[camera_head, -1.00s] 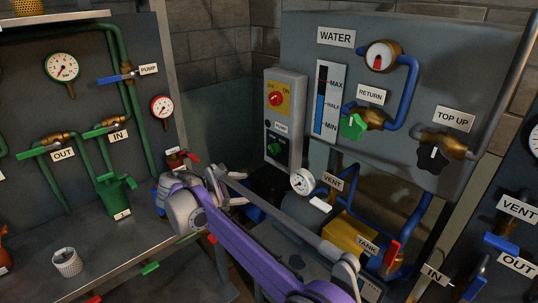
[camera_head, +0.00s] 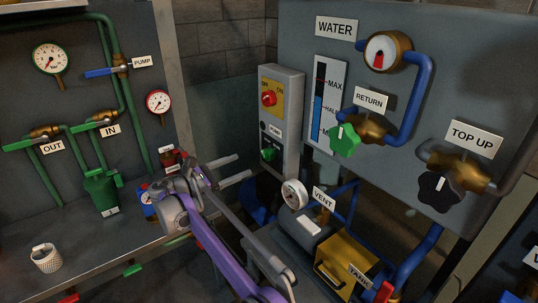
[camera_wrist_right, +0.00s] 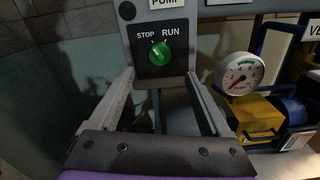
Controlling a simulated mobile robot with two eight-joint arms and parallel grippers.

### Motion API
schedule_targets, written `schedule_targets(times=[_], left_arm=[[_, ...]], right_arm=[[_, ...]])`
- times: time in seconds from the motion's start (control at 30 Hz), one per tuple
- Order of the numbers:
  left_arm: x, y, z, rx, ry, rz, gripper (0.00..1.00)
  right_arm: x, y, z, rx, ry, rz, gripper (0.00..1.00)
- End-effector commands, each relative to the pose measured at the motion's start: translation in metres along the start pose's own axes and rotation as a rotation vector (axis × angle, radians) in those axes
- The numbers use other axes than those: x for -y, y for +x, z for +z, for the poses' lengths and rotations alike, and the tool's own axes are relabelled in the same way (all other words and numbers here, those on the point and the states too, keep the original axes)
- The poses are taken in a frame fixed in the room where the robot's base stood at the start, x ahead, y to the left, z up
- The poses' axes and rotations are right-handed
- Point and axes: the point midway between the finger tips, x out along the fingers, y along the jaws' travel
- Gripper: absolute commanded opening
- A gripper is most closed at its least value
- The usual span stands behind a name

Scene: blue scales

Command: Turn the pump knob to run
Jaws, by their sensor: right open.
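The green pump knob (camera_head: 268,154) is on the lower black plate of the grey switch box (camera_head: 292,120). In the right wrist view the knob (camera_wrist_right: 159,53) sits below the STOP label (camera_wrist_right: 145,35) and the RUN label (camera_wrist_right: 171,33). I cannot tell clearly which mark it points to. My right gripper (camera_head: 243,167) is open and empty, apart from the knob and in front of the box. In the right wrist view the knob shows just beyond and between the open fingers (camera_wrist_right: 159,75). My left gripper is not in view.
A red power knob (camera_head: 268,98) sits above on the same box. A white gauge (camera_head: 294,194) and a yellow tank (camera_head: 345,262) stand to the right. A green RETURN valve knob (camera_head: 345,139) is on the water panel. A bench (camera_head: 90,250) lies left.

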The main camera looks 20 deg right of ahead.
Motion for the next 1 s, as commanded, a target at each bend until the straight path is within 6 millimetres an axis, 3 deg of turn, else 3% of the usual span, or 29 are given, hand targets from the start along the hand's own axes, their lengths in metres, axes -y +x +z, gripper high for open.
schedule_targets(times=[0.53,0.7,1.0], left_arm=[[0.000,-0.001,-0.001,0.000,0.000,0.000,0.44],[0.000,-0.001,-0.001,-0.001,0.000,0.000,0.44],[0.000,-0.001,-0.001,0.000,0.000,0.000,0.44]], right_arm=[[0.001,0.091,0.000,0.000,0.001,-0.003,0.81],[0.001,0.102,0.000,-0.001,0.001,-0.001,0.81],[0.001,0.104,0.000,-0.001,0.001,-0.001,0.80]])
